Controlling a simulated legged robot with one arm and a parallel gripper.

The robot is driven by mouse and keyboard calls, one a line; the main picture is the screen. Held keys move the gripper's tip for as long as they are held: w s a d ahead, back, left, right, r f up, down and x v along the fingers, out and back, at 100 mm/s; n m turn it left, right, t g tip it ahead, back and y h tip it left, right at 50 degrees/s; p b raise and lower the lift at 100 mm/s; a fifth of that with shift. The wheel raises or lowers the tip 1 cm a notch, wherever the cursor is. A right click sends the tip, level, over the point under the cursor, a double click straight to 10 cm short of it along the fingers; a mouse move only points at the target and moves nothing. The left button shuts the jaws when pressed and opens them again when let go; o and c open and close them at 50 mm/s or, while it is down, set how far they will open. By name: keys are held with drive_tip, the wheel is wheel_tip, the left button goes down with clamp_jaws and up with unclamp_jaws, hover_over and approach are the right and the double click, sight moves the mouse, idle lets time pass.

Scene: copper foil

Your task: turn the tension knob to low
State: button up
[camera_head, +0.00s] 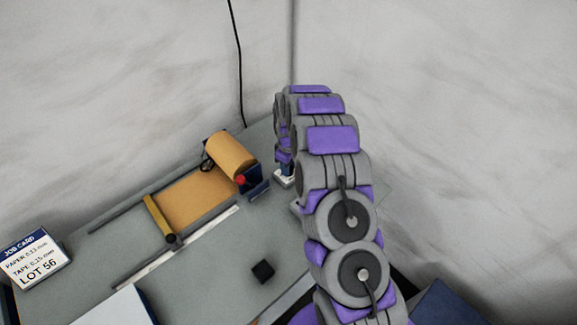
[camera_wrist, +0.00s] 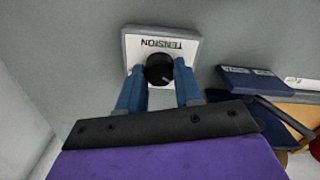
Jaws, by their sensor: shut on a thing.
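The tension knob (camera_wrist: 159,69) is a black round dial on a white plate (camera_wrist: 187,46) lettered TENSION, which appears upside down in the wrist view. My gripper (camera_wrist: 159,74) has its two blue fingers on either side of the knob, shut on it. A pale mark shows on the knob's face, but its setting is too small to read. In the head view my purple and grey arm hides most of the knob; part of the white plate (camera_head: 284,179) shows below the wrist.
A copper-coloured roll (camera_head: 231,155) with a sheet and a bar (camera_head: 160,219) lies left of the arm. A red button (camera_head: 241,180) sits beside the roll. A small black block (camera_head: 263,271) and a job card (camera_head: 35,259) are on the grey table (camera_head: 215,265). Walls stand behind.

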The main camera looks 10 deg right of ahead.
drive_tip(key=shift+w+r, duration=0.15)
drive_tip(key=shift+w, duration=0.05)
drive_tip(key=o, duration=1)
drive_tip(key=shift+s, duration=0.1)
drive_tip(key=shift+o, duration=0.2)
wheel_tip(320, 180, up, 17)
drive_tip(key=p, duration=0.1)
